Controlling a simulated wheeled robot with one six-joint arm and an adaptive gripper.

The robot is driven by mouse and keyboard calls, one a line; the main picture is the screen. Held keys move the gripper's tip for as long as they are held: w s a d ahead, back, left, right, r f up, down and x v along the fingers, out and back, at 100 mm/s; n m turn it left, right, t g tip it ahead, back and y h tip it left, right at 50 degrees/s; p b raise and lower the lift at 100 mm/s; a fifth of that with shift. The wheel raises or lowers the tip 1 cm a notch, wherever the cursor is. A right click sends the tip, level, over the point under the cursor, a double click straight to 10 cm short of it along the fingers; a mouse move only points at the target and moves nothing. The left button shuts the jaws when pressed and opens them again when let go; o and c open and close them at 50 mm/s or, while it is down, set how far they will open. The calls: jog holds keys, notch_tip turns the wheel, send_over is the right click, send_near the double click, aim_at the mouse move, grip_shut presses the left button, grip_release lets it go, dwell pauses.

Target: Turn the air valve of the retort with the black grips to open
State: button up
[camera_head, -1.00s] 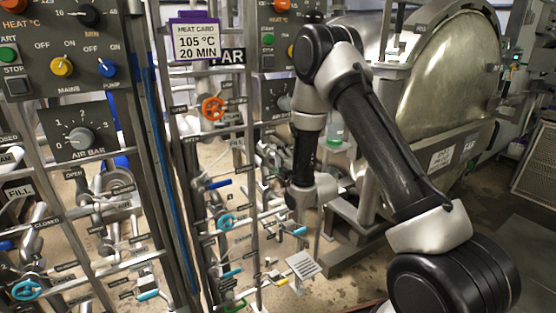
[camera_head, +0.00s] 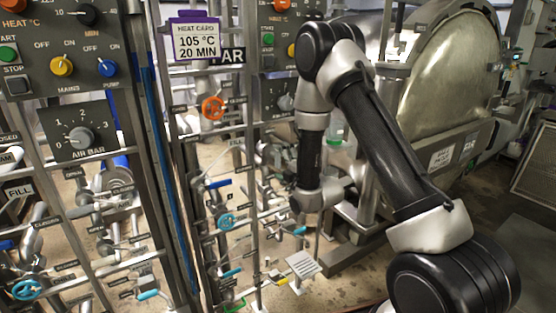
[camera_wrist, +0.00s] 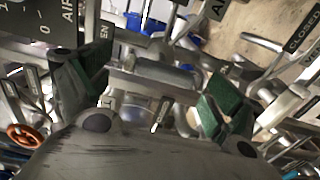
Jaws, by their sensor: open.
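My gripper (camera_wrist: 155,90) is open in the wrist view, with a green-lined finger at each side. A silver cylindrical piece (camera_wrist: 160,77) shows between the fingers, seemingly beyond them; I cannot tell whether it is the air valve's handle or whether anything touches. No black grips can be made out clearly. An "AIR" plate (camera_wrist: 68,12) shows at the upper left and a "CLOSED" plate (camera_wrist: 303,34) at the upper right. In the head view my arm reaches down at the far pipe rack (camera_head: 255,180), and its fingers are not clear there.
An orange handwheel (camera_head: 213,107), a cyan handwheel (camera_head: 226,221) and several lever valves crowd the rack. The far retort (camera_head: 450,85) stands behind my arm. A heat card (camera_head: 195,40) hangs at the upper middle. Control panels (camera_head: 75,55) stand at the left.

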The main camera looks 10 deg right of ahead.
jog(key=v, duration=0.5)
